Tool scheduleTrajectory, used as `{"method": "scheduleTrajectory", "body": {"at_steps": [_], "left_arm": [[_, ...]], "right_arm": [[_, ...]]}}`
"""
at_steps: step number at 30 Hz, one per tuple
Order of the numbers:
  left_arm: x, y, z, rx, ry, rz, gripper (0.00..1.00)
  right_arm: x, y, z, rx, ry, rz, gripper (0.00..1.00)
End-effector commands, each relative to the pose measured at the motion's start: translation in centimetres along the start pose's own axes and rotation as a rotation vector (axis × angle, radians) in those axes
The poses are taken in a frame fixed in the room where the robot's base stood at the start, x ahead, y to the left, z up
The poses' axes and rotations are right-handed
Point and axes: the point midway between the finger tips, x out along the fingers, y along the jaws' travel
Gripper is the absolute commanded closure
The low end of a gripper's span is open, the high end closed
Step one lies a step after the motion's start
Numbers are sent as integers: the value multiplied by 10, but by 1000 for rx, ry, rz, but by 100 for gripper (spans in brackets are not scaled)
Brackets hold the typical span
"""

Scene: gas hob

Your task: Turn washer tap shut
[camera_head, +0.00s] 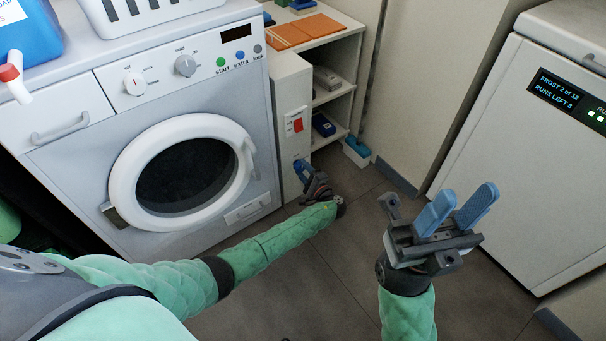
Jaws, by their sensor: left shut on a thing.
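My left gripper (301,168) is low at the front of a narrow white box panel (291,95), between the washer (75,165) and the open shelf. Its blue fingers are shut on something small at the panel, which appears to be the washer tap. The tap itself is hidden by the fingers and wrist, so its handle angle cannot be told. My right gripper (466,195) is open and empty, held over the floor at the right with its two blue fingers apart.
A red-and-white label (298,122) is on the panel above my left gripper. A shelf unit (349,40) stands behind it, with a blue-topped box (357,150) on the floor. A white freezer (515,120) stands at the right. The grey floor (325,270) between is clear.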

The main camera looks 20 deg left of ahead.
Motion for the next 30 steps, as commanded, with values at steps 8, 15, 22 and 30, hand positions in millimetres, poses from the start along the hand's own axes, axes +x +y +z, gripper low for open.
{"method": "scheduleTrajectory", "body": {"at_steps": [8,15,22,30], "left_arm": [[0,2,0,-99,-7,3,80],[0,1,0,-123,-9,3,80],[0,1,0,-124,-9,3,80],[0,1,0,-123,-9,3,36]], "right_arm": [[-4,-3,2,13,19,-3,64],[-9,-3,2,8,5,-7,64],[-14,-3,1,8,-13,-8,64],[-12,-3,1,7,-6,-9,64]]}}
